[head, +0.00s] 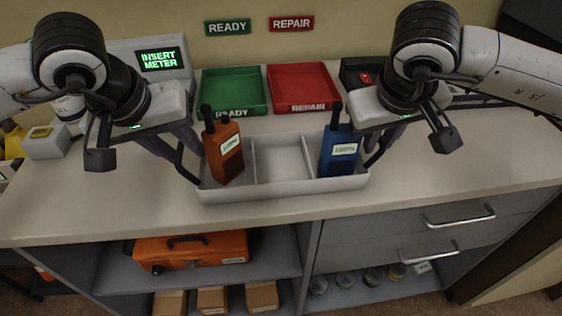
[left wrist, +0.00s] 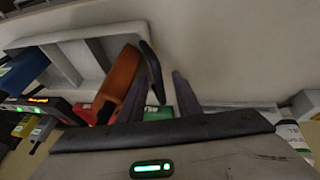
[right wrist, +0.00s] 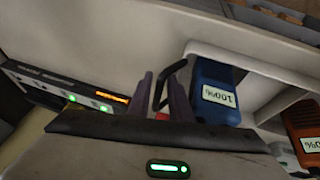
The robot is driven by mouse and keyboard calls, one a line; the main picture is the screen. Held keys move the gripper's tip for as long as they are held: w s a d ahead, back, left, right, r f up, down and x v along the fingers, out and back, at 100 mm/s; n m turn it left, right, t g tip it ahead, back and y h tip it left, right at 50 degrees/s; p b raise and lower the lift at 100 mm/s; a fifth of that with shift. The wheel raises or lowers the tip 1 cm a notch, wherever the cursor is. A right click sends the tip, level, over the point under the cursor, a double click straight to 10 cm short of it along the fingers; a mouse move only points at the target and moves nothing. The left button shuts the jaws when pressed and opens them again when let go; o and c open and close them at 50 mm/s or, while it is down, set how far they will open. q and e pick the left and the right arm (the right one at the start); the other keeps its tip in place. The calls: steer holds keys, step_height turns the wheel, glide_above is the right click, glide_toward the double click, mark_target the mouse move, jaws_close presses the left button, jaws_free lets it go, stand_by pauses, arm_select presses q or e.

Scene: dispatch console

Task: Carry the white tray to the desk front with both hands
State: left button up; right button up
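The white tray (head: 283,190) sits on the desktop close to its front edge. An orange radio (head: 224,155) stands in its left compartment and a blue radio (head: 340,152) in its right one; the middle one is empty. My left gripper (head: 172,147) is at the left end, its fingers apart on either side of the black left handle (left wrist: 154,72). My right gripper (head: 380,143) is at the right end, its fingers a narrower distance apart around the black right handle (right wrist: 165,82). I see no firm grip on either handle.
A green READY bin (head: 233,88) and a red REPAIR bin (head: 302,86) stand behind the tray. A meter console (head: 150,62) is at the back left. An orange case (head: 190,250) lies on the shelf below.

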arm_select(q)
steer(key=c, duration=0.3)
arm_select(e)
steer(key=c, duration=0.4)
arm_select(q)
jaws_close()
arm_select(e)
jaws_close()
arm_select(q)
steer(key=shift+w+r, duration=0.1)
steer(key=shift+r, duration=0.1)
arm_select(e)
steer(key=shift+r, duration=0.15)
